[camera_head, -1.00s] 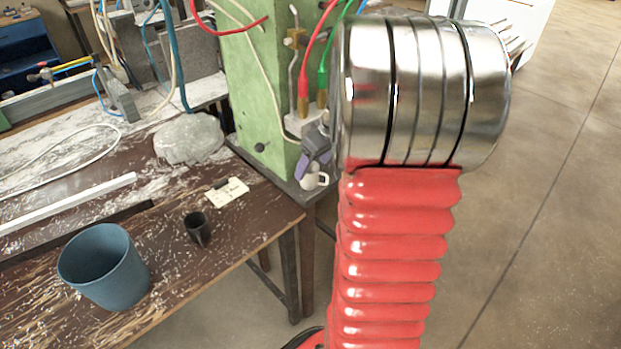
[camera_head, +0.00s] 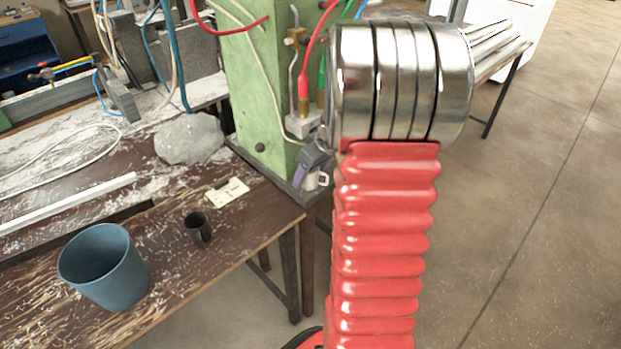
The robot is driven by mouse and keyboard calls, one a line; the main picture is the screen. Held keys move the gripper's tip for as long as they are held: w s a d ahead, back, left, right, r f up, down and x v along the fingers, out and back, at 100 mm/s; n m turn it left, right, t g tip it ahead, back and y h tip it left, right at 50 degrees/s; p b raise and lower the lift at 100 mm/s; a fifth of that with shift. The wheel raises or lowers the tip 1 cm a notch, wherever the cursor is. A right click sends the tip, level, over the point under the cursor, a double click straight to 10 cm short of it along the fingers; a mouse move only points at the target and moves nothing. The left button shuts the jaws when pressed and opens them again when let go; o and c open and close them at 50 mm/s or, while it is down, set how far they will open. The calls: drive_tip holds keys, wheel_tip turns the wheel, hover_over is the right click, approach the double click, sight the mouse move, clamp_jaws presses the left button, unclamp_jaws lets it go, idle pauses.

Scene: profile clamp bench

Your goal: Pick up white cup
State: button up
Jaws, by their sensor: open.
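A small white cup (camera_head: 316,181) with a handle shows just left of my red arm, at the foot of the green column. My gripper (camera_head: 309,172) shows only in part, as a grey and purple piece at the cup's upper left. It overlaps the cup in the picture; I cannot tell whether they touch. My gripper is open. My arm's large metal joint and red sleeve hide the rest of the gripper and what lies behind.
A blue bucket (camera_head: 104,267) and a small black cup (camera_head: 197,228) stand on the worn brown bench (camera_head: 206,268). A white card (camera_head: 228,192) and a pale stone-like lump (camera_head: 189,139) lie near the green column (camera_head: 262,95). Open floor lies at the right.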

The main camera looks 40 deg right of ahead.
drive_tip(key=c, duration=1.3)
drive_tip(key=shift+o, duration=0.2)
drive_tip(key=shift+s+r, duration=0.15)
drive_tip(key=shift+s+r, duration=0.65)
drive_tip(key=s+r, duration=0.6)
drive_tip(key=s, duration=0.6)
drive_tip(key=shift+s+d+r, duration=0.2)
idle(0.5)
